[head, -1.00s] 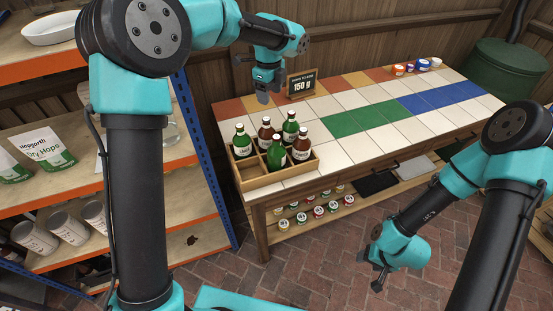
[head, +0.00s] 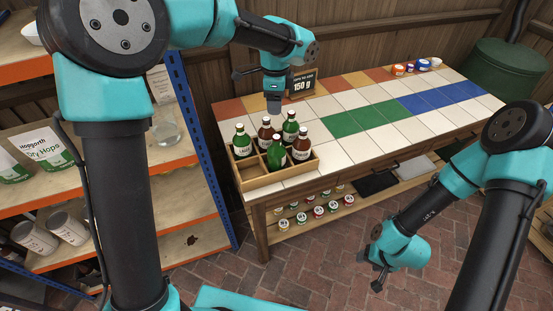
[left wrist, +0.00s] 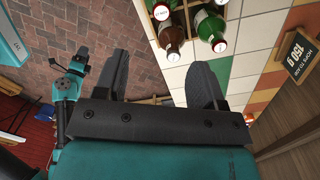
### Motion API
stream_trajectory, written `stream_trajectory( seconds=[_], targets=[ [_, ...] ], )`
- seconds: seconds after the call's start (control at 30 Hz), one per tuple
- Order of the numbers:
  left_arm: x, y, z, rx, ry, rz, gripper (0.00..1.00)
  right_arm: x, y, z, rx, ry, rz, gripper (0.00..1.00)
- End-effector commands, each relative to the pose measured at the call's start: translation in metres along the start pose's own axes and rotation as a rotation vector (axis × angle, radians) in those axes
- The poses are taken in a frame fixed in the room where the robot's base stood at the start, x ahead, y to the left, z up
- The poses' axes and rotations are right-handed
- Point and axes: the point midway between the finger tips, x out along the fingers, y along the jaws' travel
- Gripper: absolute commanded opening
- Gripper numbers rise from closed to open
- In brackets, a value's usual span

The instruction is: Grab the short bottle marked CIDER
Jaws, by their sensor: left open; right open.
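A wooden crate (head: 265,184) on the near left end of the tiled table holds several bottles. They are a green bottle (head: 242,147) at the left, a brown one (head: 265,134) at the back, a green one (head: 290,130) at the back right, a green one (head: 276,158) in front and a brown one (head: 302,150) at the right. I cannot read which says CIDER. My left gripper (head: 273,106) is open and empty, above and behind the crate. In the left wrist view its fingers (left wrist: 160,82) are apart, with bottle tops beyond. My right gripper (head: 377,276) is open and empty, low over the floor.
Small jars (head: 410,66) stand at the far end. The tiles right of the crate (head: 350,125) are clear. A shelf unit (head: 175,155) stands at the left.

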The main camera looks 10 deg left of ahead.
Motion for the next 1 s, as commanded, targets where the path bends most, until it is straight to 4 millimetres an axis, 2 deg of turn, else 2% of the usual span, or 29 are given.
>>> stream_trajectory(
  seconds=[0.4,0.6,1.0],
  targets=[
    [0.073,0.001,0.0,0.0,-0.001,0.004,0.63,0.0,0.0,0.0,0.0,0.0,0.0,0.57],
    [0.099,0.0,0.0,0.0,0.0,0.002,0.63,0.0,0.0,0.0,0.0,0.0,0.0,0.57],
    [0.103,0.0,0.0,0.0,0.001,0.0,0.63,0.0,0.0,0.0,0.0,0.0,0.0,0.57]
  ],
)
